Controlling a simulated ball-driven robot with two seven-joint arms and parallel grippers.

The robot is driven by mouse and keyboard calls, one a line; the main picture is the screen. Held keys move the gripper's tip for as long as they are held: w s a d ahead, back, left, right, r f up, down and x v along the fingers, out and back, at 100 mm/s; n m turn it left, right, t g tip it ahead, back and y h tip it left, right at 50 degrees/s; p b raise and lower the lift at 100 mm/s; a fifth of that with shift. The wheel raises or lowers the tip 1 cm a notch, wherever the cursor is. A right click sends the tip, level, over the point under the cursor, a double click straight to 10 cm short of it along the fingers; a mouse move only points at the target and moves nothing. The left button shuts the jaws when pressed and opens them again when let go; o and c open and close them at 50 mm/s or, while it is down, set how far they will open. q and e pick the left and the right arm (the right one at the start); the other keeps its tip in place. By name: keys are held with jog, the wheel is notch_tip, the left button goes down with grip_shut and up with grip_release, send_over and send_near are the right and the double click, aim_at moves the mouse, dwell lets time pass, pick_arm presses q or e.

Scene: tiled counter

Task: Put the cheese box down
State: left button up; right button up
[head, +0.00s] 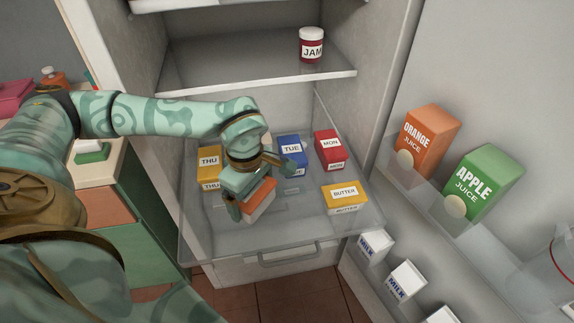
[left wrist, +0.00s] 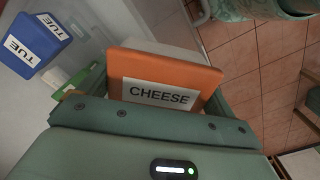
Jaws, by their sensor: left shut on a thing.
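The cheese box (head: 258,205) is orange and white and is in my left gripper (head: 252,200), over the front part of the fridge's lower glass shelf (head: 285,236) in the head view. In the left wrist view the cheese box (left wrist: 165,75) shows its "CHEESE" label, between the fingers of my left gripper (left wrist: 160,105), which is shut on it. I cannot tell whether its underside touches the shelf. My right gripper is not in view.
On the same shelf are a yellow THU box (head: 209,163), a blue TUE box (head: 291,150), a red MON box (head: 330,146) and a yellow butter box (head: 345,194). A jam jar (head: 312,45) stands on the shelf above. The open door holds juice and milk cartons.

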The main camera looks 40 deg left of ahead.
aim_at(275, 193)
pick_arm(q)
jog(key=w+f, duration=0.1)
jog(key=w+d+f+b, duration=0.1)
jog(key=w, duration=0.1)
jog(key=w+d+f, duration=0.1)
jog(key=w, duration=0.1)
jog(key=shift+d+f+b, duration=0.1)
jog(key=shift+f+b, duration=0.05)
jog(key=shift+b, duration=0.25)
jog(key=w+f+b, duration=0.1)
jog(key=f, duration=0.1)
jog(key=w+d+f+b, duration=0.1)
jog(key=w+f, duration=0.1)
jog(key=shift+w+d, duration=0.1)
jog(key=shift+w, duration=0.05)
jog(key=shift+w+d+f, duration=0.1)
jog(key=shift+w+f, duration=0.05)
jog(key=shift+f, duration=0.15)
notch_tip(275, 193, down, 4)
jog(key=b, duration=0.2)
jog(key=shift+w+r+b, duration=0.15)
jog(key=shift+b, duration=0.15)
jog(key=shift+r, duration=0.25)
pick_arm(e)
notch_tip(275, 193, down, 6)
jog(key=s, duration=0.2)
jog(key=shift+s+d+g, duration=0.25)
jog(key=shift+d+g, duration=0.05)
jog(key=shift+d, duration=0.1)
